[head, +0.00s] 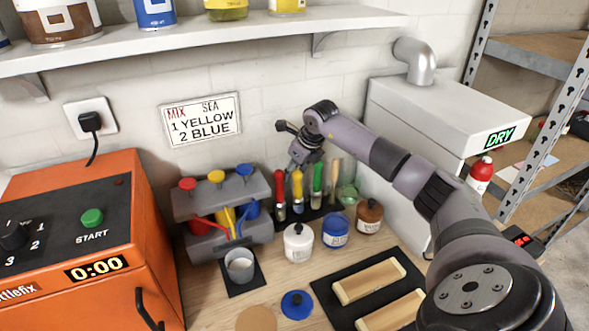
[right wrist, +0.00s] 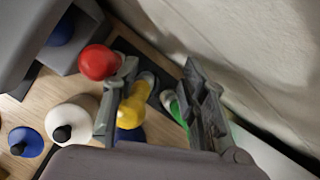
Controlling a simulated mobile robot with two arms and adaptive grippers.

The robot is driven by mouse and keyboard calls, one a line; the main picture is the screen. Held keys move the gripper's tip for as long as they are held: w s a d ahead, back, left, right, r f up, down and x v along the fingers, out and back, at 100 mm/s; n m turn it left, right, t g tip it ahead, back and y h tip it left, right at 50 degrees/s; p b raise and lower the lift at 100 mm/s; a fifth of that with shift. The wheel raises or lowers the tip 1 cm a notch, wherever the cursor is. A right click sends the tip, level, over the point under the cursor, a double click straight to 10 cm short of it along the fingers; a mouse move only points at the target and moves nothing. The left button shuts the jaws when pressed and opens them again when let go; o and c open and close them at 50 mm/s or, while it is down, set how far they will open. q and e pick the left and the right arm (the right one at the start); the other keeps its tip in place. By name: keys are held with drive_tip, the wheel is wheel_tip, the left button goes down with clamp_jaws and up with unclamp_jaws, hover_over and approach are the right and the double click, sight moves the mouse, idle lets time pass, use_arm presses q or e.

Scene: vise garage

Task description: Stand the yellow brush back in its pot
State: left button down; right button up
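The yellow brush (head: 297,190) stands handle up in a row between the red brush (head: 280,192) and the green brush (head: 317,184). Whether its lower end is inside a pot is hard to tell. My right gripper (head: 301,162) is over the row near the back wall. In the right wrist view its fingers (right wrist: 160,105) are spread apart. The yellow handle (right wrist: 132,108) shows beside the left finger, partly hidden by it, and the green handle (right wrist: 180,108) shows near the right finger. No grip is visible. My left gripper is not in view.
A white jar (head: 298,243), a blue jar (head: 336,231) and a brown jar (head: 369,215) stand in front of the brushes. A grey rack (head: 222,195) is on the left, with a grey cup (head: 240,266) before it. The wall (right wrist: 235,50) is close behind my gripper.

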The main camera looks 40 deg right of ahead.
drive_tip(key=v, duration=1.2)
drive_tip(key=shift+s+a+f, duration=0.1)
drive_tip(key=shift+f, duration=0.05)
idle(0.6)
